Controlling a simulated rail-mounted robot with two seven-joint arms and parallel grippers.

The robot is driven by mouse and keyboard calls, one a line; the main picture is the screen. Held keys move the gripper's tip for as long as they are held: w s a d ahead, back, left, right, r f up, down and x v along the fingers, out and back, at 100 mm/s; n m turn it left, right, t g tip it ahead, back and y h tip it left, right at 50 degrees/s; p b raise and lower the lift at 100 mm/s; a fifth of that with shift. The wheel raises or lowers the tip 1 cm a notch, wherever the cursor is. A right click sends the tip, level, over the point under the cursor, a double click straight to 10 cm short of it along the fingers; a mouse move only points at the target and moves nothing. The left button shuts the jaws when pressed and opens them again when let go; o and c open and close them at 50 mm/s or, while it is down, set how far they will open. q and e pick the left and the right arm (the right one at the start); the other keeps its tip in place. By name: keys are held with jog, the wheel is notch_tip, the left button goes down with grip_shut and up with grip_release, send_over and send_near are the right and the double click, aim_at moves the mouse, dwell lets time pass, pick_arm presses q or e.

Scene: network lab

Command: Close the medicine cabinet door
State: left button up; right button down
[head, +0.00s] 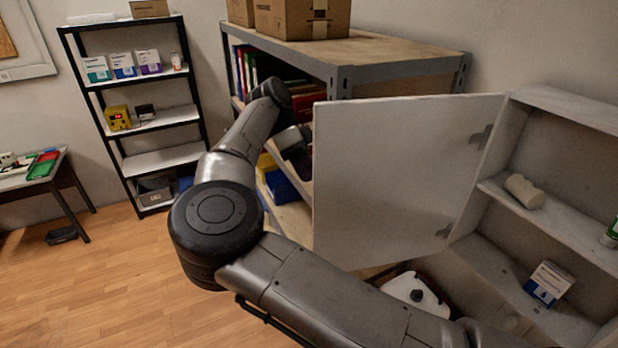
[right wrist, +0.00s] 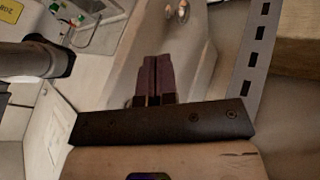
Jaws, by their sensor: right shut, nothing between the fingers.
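The white medicine cabinet (head: 525,230) is on the right in the head view, with its interior exposed. Its door (head: 400,175) stands wide open, swung out to the left on hinges at its right edge. My right arm reaches in front of the door's lower part and bends up past its free left edge. My right gripper (head: 300,150) is beside that edge, partly hidden behind the door; I cannot tell whether it touches. In the right wrist view its fingers (right wrist: 153,80) are together and empty. My left gripper is not in view.
A metal-framed shelf unit (head: 340,68) with boxes and binders stands close behind the door. A white roll (head: 524,191) and a small box (head: 548,284) are in the cabinet. A black shelf (head: 155,159) stands at the back left. Wooden floor (head: 110,275) is clear at left.

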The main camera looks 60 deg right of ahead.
jog(key=shift+s+a+p, duration=0.5)
jog(key=shift+s+a, duration=0.4)
jog(key=shift+a, duration=0.1)
jog(key=shift+s, duration=0.1)
